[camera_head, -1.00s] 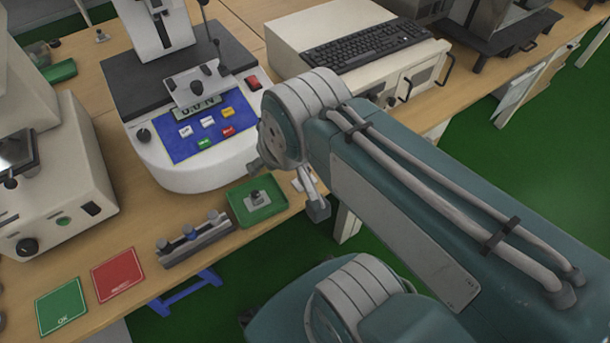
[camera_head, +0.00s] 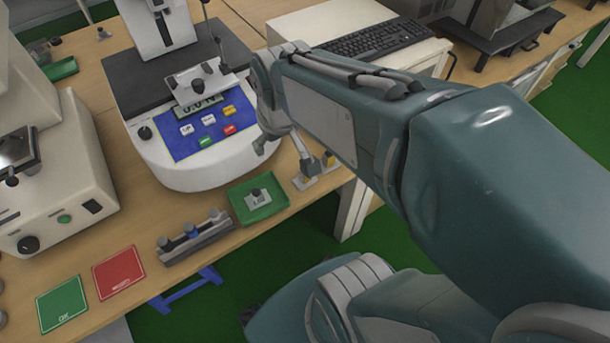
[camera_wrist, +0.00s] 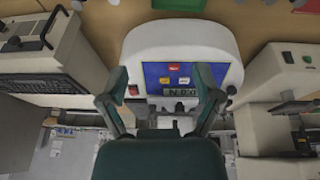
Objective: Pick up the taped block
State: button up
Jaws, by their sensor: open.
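A small grey block (camera_head: 258,198) sits in the green tray (camera_head: 238,211). I cannot tell which block is taped.
A white testing machine (camera_head: 190,181) with a blue panel stands behind the tray. A grey fixture (camera_head: 196,240) lies left of the tray, with red (camera_head: 119,272) and green (camera_head: 62,303) mats farther left. A keyboard (camera_head: 370,38) rests on a cabinet at the back.

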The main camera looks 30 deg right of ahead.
jog(key=w+d+f+g, duration=0.1)
jog(key=w+d+f, duration=0.1)
jog(key=f, duration=0.3)
jog(key=w+d+f+g, duration=0.1)
jog(key=w+d+f, duration=0.1)
jog(key=d+f, duration=0.2)
jog(key=w+d+f+g, duration=0.1)
jog(key=w+d+f, duration=0.1)
jog(key=f, duration=0.4)
jog(key=shift+d+f+g, duration=0.2)
jog(key=shift+d+g, duration=0.1)
jog(key=shift+d, duration=0.55)
notch_tip(320, 180, down, 5)
jog(key=shift+f, duration=0.1)
jog(key=shift+w+d+f, duration=0.15)
jog(key=shift+d+f, duration=0.05)
jog(key=shift+f, duration=1.15)
jog(key=shift+w+d+f, duration=0.1)
jog(key=shift+d+f, duration=0.1)
jog(key=shift+f, duration=1.15)
jog(key=shift+c, duration=0.3)
grip_shut()
